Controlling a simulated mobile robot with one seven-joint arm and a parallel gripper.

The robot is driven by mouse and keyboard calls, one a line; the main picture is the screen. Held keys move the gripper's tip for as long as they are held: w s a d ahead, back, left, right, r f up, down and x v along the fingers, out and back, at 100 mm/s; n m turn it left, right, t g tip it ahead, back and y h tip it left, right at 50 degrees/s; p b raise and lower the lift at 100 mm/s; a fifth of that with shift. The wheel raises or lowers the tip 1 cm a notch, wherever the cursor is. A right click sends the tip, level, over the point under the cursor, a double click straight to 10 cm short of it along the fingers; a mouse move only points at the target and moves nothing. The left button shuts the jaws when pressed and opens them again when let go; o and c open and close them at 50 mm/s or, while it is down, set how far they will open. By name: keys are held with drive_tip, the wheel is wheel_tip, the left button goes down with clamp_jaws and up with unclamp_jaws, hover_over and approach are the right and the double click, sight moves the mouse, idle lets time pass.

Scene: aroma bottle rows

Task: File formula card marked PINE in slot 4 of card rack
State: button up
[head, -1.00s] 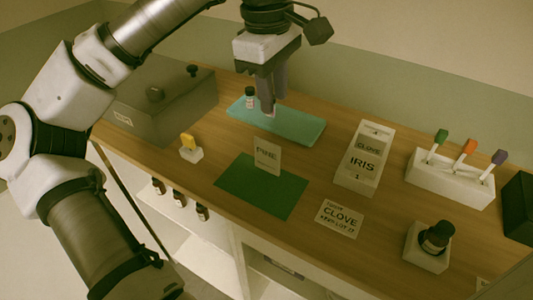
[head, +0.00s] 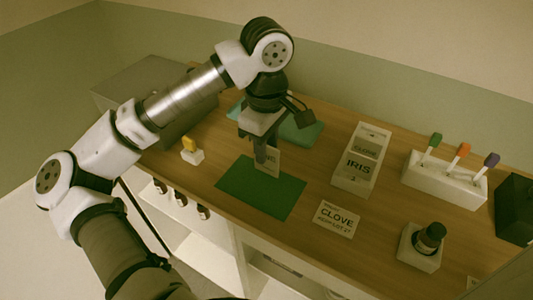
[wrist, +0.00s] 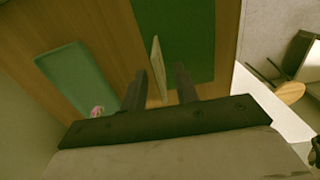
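The PINE card (head: 272,162) stands upright at the back edge of the dark green mat (head: 250,196), partly hidden behind my gripper. My gripper (head: 262,158) points down right at the card. In the wrist view its two fingers (wrist: 160,88) are apart, and the card (wrist: 158,62) shows nearly edge-on between and beyond them. I cannot tell whether either finger touches it. The white card rack (head: 352,183) stands to the right, with cards reading CLOVE and IRIS showing in it; its slot numbers are too small to read surely.
A flat CLOVE sign (head: 335,218) lies in front of the rack. A bottle (head: 430,238) in a white holder and a block of coloured-cap sticks (head: 445,182) stand right. A grey box (head: 150,95), yellow-topped holder (head: 192,153) and teal mat (head: 300,133) lie left and behind.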

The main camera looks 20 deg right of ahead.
sight(271, 167)
drive_tip(key=shift+f, duration=1.2)
clamp_jaws()
drive_tip(key=shift+r, duration=0.1)
